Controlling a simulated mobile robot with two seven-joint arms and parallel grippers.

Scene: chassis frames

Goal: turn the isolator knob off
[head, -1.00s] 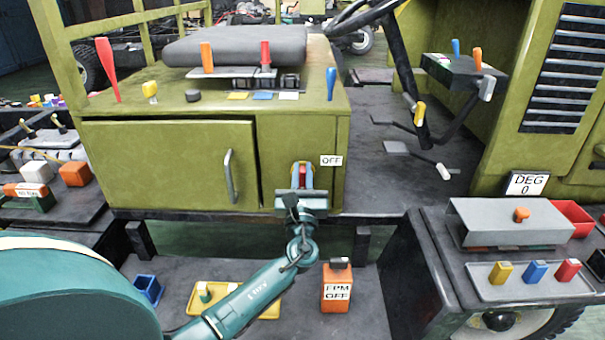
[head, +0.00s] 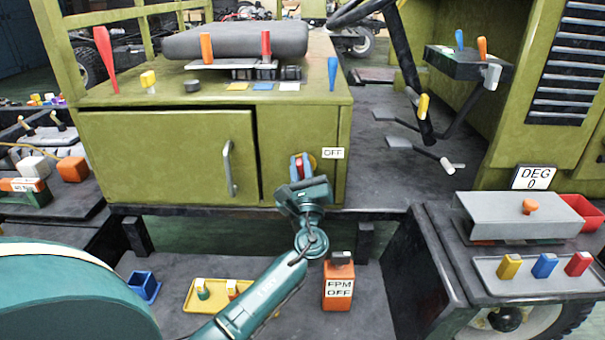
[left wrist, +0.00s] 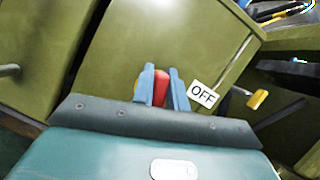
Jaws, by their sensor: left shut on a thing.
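The isolator knob is red; its red part (head: 299,168) shows on the green cabinet front, beside an OFF label (head: 333,153). My left gripper (head: 301,165) reaches it from below, with its wrist tilted. Its blue fingers are shut on the red knob, one on each side. In the left wrist view the red knob (left wrist: 160,88) stands between the blue fingers (left wrist: 161,90), and the OFF label (left wrist: 203,94) is just right of them. A bit of yellow shows behind the fingers. The knob's base is mostly hidden. My right gripper is not in view.
A cabinet door with a grey handle (head: 229,167) is left of the knob. Below stand an orange box (head: 338,288), a yellow tray (head: 197,301) and a blue bin (head: 145,286). Levers stand on the cabinet top. A DEG 0 sign (head: 534,178) is at the right.

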